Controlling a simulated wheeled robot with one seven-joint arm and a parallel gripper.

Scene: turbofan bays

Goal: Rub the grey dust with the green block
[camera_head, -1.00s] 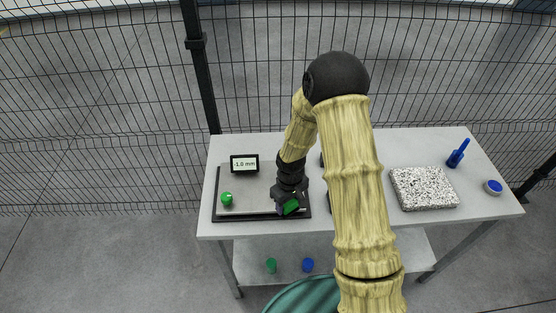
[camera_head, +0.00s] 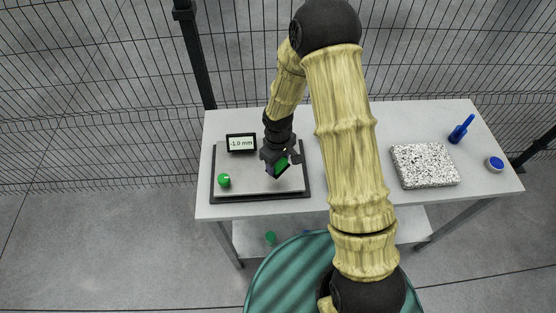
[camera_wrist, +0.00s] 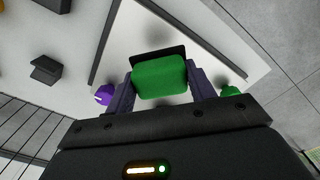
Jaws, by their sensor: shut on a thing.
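My gripper (camera_head: 279,163) is shut on the green block (camera_wrist: 160,77), which sits between its two purple fingers in the wrist view. The block also shows as a small green patch in the head view (camera_head: 281,167). It is over the right part of a pale plate with a dark rim (camera_head: 262,196); I cannot tell whether it touches the surface. Faint grey blurred patches (camera_wrist: 241,72) show on the pale surface in the wrist view; I cannot tell whether they are dust or shadow.
A green knob (camera_head: 224,180) stands at the plate's left front. A small display (camera_head: 241,143) reading -1.0 mm stands at its back. A speckled slab (camera_head: 425,166), a blue handled tool (camera_head: 461,129) and a blue-topped round piece (camera_head: 495,164) are at the table's right. A mesh fence (camera_head: 100,90) stands behind.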

